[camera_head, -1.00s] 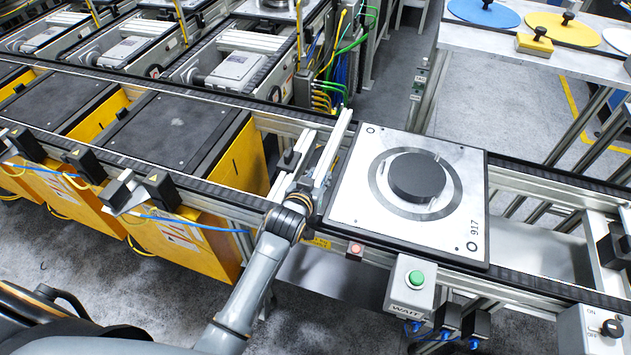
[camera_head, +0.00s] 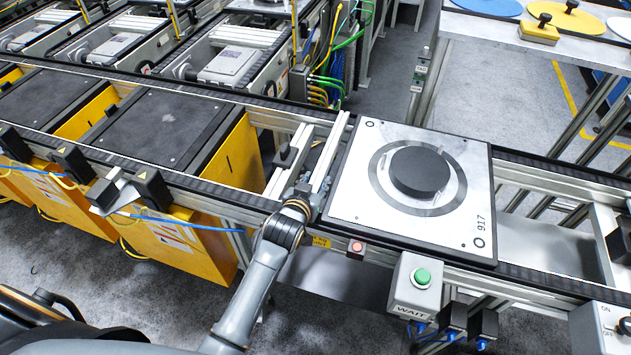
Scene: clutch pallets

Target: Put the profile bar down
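The profile bar (camera_head: 331,152) is a long silver bar just left of the pallet, pointing away from me across the conveyor. My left gripper (camera_head: 311,188) is at the near part of the bar and appears shut on it; its fingertips are partly hidden. I cannot tell whether the bar touches the conveyor beneath. The pallet (camera_head: 350,200) is a pale square plate numbered 917, with a dark round disc (camera_head: 419,171) in its middle. My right gripper is not in view.
A control box with a green button (camera_head: 423,276) stands in front of the pallet. A small red button (camera_head: 357,247) sits on the front rail. Dark plates over yellow boxes (camera_head: 165,130) lie left. A side table with coloured discs (camera_head: 562,27) stands back right.

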